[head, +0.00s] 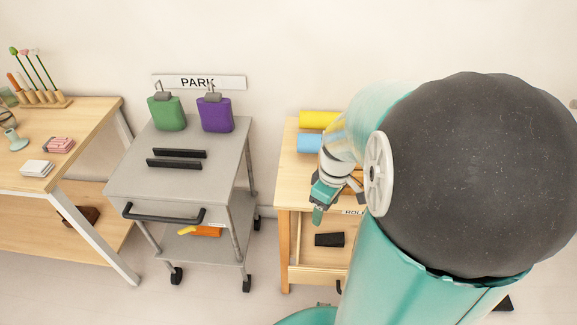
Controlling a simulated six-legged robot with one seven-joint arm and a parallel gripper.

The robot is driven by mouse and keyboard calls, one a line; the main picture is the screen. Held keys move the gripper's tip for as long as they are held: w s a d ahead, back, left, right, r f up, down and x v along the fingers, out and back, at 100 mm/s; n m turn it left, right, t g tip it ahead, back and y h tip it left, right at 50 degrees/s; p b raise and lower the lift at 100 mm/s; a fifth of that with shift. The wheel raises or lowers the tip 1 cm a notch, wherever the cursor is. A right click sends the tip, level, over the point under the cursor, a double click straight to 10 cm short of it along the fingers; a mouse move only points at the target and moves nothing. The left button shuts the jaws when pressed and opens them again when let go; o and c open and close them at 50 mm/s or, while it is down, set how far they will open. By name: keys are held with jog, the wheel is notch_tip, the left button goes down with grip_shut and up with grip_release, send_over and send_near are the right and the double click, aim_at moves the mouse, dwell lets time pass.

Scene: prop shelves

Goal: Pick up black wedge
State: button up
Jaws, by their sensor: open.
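A black block (329,239), which looks like the black wedge, lies on the lower level of the small wooden table (284,240) in the middle of the head view. Its sloped shape is hard to make out from here. My gripper (323,203) is open, above and a little left of the block in the picture, and apart from it. My arm hides much of the table's right side.
Yellow (318,119) and blue (309,142) rolls lie on the table top. A grey wheeled cart (135,179) on the left carries green (166,113) and purple (215,114) flasks and two black bars (174,164). A wooden desk (87,118) stands further left.

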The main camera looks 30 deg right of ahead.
jog(key=s+d+f+n+t+y, duration=0.15)
jog(key=s+d+f+y, duration=0.25)
jog(key=d+f, duration=0.45)
jog(key=n+t+y, duration=0.1)
jog(key=n+t, duration=0.2)
jog(key=t, duration=0.1)
send_near(332, 238)
jog(key=x, duration=0.3)
jog(key=shift+s+f+m, duration=0.1)
jog(key=shift+f+m, duration=0.15)
jog(key=shift+f, duration=0.1)
jog(key=x, duration=0.5)
jog(key=shift+w+a+r, duration=0.1)
jog(key=shift+w+r, duration=0.05)
jog(key=shift+w, duration=0.1)
jog(key=c, duration=1.1)
